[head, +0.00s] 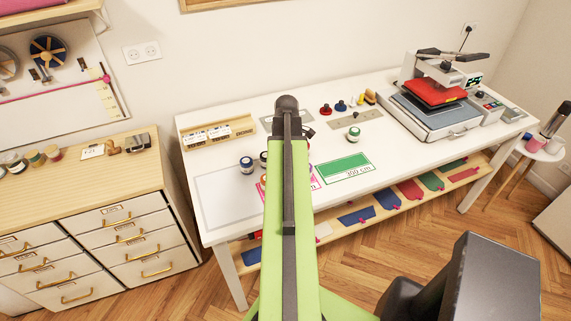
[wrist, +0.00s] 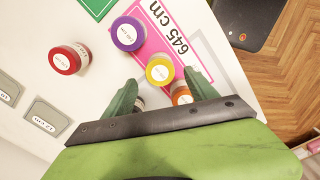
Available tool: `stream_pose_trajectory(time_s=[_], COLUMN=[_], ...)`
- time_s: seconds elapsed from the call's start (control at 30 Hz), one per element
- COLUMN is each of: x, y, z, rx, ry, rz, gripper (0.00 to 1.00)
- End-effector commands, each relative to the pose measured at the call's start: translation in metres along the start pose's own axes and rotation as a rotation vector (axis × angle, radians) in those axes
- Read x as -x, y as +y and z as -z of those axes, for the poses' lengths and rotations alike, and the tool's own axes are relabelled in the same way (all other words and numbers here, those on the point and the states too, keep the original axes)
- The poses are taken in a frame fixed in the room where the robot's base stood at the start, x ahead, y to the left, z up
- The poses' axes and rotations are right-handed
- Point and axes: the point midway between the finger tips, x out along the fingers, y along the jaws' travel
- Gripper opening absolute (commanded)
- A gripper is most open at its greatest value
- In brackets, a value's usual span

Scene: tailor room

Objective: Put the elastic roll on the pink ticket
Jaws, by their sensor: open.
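The pink ticket (wrist: 195,45), marked 645 cm, lies on the white table in the wrist view. In the head view my arm hides most of it; a pink edge (head: 317,182) shows. Several labelled rolls stand near it: a purple roll (wrist: 128,34) and a yellow roll (wrist: 160,69) overlap the ticket in the picture, an orange roll (wrist: 181,94) is by my right finger, and a red roll (wrist: 67,58) is off to the left. I cannot tell which is the elastic roll. My gripper (wrist: 160,84) is open, its green fingers pointing toward the yellow roll.
A green ticket (head: 345,168), marked 300 cm, lies right of my arm, with a green-topped roll (head: 354,134) behind it. Dark-topped rolls (head: 246,165) stand to the left. A heat press (head: 432,98) fills the table's right end. Grey tags (wrist: 46,120) lie nearby.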

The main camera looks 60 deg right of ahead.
Motion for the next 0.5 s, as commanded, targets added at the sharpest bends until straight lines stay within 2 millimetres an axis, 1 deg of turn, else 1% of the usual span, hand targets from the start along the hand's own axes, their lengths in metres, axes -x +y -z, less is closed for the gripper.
stream_pose_trajectory(time_s=[0.03, 0.2, 0.33, 0.5], x=[0.025, 0.06, 0.072, 0.072], y=[0.0, 0.0, 0.0, 0.0], z=[0.0, 0.0, 0.0, 0.0], rx=[0.0, 0.0, -0.001, -0.001], ry=[0.0, 0.0, 0.0, 0.0], rz=[0.0, 0.0, 0.0, 0.0], gripper=[0.67, 0.67, 0.67, 0.67])
